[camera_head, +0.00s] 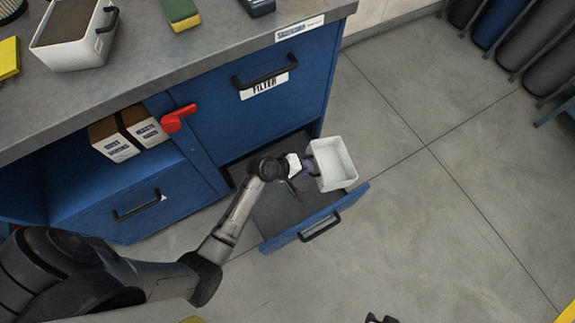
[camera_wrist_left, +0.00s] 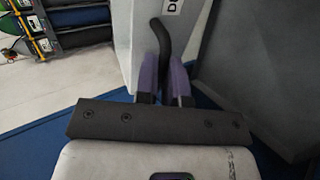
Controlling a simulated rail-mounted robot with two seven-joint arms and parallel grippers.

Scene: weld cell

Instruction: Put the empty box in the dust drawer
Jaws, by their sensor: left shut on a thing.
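The empty box (camera_head: 336,160) is white, open at the top and has a black handle (camera_wrist_left: 161,42). My left gripper (camera_head: 308,165) is shut on that handle, its purple fingers on both sides of it in the left wrist view. The box is upright or nearly so, above the right part of the open dust drawer (camera_head: 312,225). The drawer is blue with a dark inside and a black front handle. In the left wrist view the box wall (camera_wrist_left: 130,40) carries a partly cut-off label. A small dark shape at the bottom edge may be my right gripper (camera_head: 380,319).
A white box with dark brown contents (camera_head: 72,22) stands on the grey worktop (camera_head: 150,70). Below are a door marked FILTER (camera_head: 265,85), a red handle (camera_head: 178,118) and a shelf with cartons (camera_head: 113,138). Dark cylinders (camera_head: 535,50) stand at top right. The floor to the right is clear.

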